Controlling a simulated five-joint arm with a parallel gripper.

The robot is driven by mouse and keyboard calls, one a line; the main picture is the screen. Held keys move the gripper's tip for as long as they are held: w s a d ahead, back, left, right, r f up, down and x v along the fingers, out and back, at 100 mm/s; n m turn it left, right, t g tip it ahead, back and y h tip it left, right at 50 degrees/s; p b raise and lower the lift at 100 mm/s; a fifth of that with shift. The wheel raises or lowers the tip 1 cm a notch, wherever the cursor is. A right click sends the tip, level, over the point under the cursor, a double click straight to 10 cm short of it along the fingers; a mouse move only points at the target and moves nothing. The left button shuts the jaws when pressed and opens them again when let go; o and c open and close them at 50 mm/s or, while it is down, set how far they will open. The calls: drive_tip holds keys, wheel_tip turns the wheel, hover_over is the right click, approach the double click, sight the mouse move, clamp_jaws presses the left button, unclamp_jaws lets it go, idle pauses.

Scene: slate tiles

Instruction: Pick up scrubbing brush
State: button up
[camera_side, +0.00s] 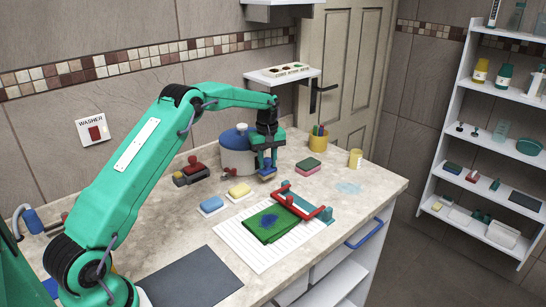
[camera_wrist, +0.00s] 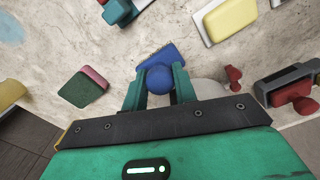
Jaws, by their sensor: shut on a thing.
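The scrubbing brush (camera_wrist: 158,55) is blue, with a round knob on a flat base that has a toothed edge. My gripper (camera_wrist: 160,79) is shut on the knob, with one green finger on each side. In the side view, my gripper (camera_side: 265,161) points down over the counter, in front of the blue-lidded pot. Only a little blue of the brush (camera_side: 267,171) shows there below the fingers. I cannot tell whether its base touches the counter.
A grey pot (camera_side: 237,158) stands close behind. A red-handled rack (camera_side: 300,203) and green cloth (camera_side: 268,224) lie in front. A yellow pencil cup (camera_side: 319,140) stands behind right.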

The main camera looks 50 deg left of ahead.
drive_tip(key=s+d+r, duration=0.2)
drive_tip(key=d+r, duration=0.5)
drive_tip(key=d, duration=0.4)
drive_tip(key=shift+s+d+r, duration=0.2)
drive_tip(key=shift+s+r, duration=0.05)
drive_tip(key=shift+r, duration=0.05)
drive_tip(key=o, duration=0.4)
drive_tip(key=shift+c, duration=1.5)
drive_tip(key=s+a, duration=0.6)
drive_tip(key=s, duration=0.3)
drive_tip(key=s+a+f, duration=0.1)
drive_tip(key=s+a, duration=0.5)
drive_tip(key=s, duration=0.4)
drive_tip(key=shift+a, duration=0.2)
